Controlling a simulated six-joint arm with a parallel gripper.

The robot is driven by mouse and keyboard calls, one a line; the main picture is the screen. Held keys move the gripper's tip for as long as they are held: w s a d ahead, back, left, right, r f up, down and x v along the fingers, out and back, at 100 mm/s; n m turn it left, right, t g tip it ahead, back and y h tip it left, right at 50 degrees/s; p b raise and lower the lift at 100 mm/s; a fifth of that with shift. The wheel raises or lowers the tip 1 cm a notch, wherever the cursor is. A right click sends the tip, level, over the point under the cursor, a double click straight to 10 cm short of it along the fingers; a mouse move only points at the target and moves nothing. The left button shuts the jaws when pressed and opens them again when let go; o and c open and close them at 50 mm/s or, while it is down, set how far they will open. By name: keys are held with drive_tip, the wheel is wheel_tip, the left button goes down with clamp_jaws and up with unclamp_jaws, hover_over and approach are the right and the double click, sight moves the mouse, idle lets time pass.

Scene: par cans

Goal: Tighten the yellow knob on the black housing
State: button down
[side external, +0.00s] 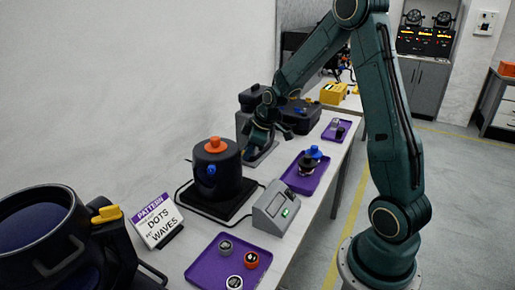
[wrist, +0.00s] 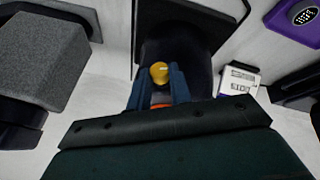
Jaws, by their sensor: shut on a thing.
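The yellow knob (wrist: 160,70) shows in the wrist view, between the two blue-grey fingers of my gripper (wrist: 157,85). The fingers are shut on it. It sits in front of a rounded black housing (wrist: 180,45), and a bit of orange (wrist: 160,105) shows just below it, partly hidden by my gripper. There the gripped knob is hidden, and the knob's turn cannot be read.
A black can (side external: 215,168) with an orange top and blue knob stands nearer. A large black fixture (side external: 40,240) with a yellow lever (side external: 106,214) is at the front left. A pattern sign (side external: 156,222), grey device (side external: 276,208) and purple tray (side external: 212,272) stand nearby.

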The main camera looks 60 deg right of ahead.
drive_tip(key=shift+d, duration=0.1)
drive_tip(key=shift+w+d+f+m+g+y, duration=0.15)
drive_tip(key=shift+d+m+g+y, duration=0.3)
drive_tip(key=shift+y, duration=0.9)
drive_tip(key=shift+w+d+m+g+y, duration=0.1)
drive_tip(key=shift+m+g+y, duration=0.1)
drive_tip(key=shift+g+y, duration=0.8)
drive_tip(key=shift+w+d+f+m+g+y, duration=0.15)
drive_tip(key=shift+d+m+g+y, duration=0.15)
drive_tip(key=shift+y, duration=1.35)
drive_tip(key=shift+r+y, duration=0.1)
drive_tip(key=shift+y, duration=0.2)
drive_tip(key=shift+a, duration=0.1)
drive_tip(key=c, duration=1.3)
unclamp_jaws()
drive_tip(key=shift+o, duration=0.2)
drive_tip(key=shift+a+r+t+h, duration=0.1)
drive_tip(key=shift+a+t+h, duration=0.1)
drive_tip(key=shift+h, duration=0.35)
drive_tip(key=shift+a+r+t+h, duration=0.1)
drive_tip(key=shift+t+h, duration=0.05)
drive_tip(key=shift+h, duration=0.4)
